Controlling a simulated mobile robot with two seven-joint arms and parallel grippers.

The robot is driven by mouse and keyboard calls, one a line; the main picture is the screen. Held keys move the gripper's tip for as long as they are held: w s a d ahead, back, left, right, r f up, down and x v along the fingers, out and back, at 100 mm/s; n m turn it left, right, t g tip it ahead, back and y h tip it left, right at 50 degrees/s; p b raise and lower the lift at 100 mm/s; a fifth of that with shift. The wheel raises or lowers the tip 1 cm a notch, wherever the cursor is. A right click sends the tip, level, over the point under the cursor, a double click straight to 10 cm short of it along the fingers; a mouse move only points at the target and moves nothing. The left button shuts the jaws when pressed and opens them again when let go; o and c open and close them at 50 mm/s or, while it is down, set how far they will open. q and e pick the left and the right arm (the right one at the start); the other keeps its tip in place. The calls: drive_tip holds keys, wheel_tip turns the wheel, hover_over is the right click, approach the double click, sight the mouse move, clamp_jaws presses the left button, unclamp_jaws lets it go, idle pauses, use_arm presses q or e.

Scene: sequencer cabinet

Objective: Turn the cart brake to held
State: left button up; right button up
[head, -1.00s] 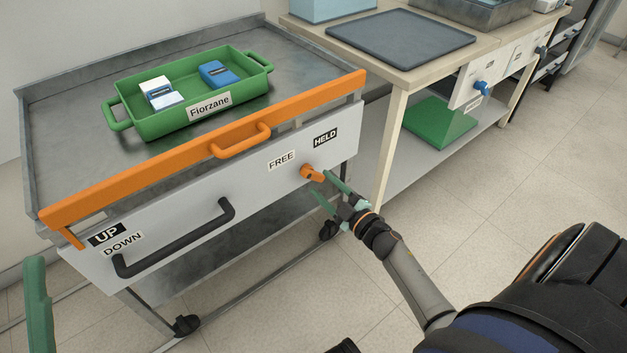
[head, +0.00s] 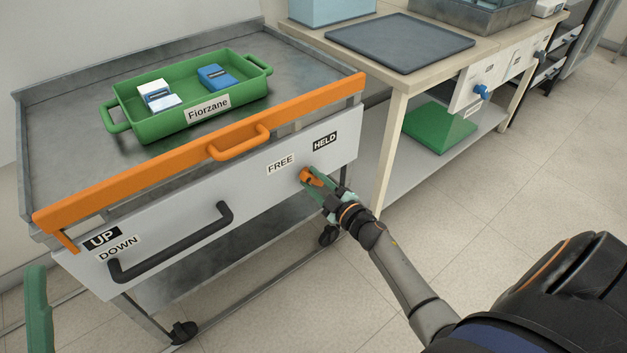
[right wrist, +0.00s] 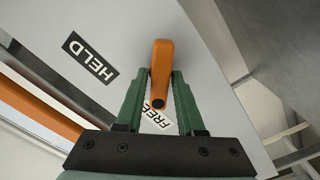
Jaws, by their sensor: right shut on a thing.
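The orange cart brake handle (head: 306,175) sits on the cart's pale front panel, below and between the FREE label (head: 281,164) and the HELD label (head: 325,141). My right gripper (head: 314,184) is shut on the handle. In the right wrist view, its green fingers (right wrist: 158,82) lie on both sides of the orange handle (right wrist: 161,60). The FREE label (right wrist: 157,118) shows partly between the fingers, and the HELD label (right wrist: 90,60) is at upper left. Part of my left gripper (head: 38,310) shows at the left edge; its opening is not visible.
An orange bar with a pull handle (head: 238,143) crosses the cart's front top edge. A black handle (head: 172,243) is near the UP and DOWN labels. A green tray (head: 160,127) holds blue-and-white items. A bench (head: 398,100) stands at right; floor is open in front.

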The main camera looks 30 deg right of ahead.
clamp_jaws()
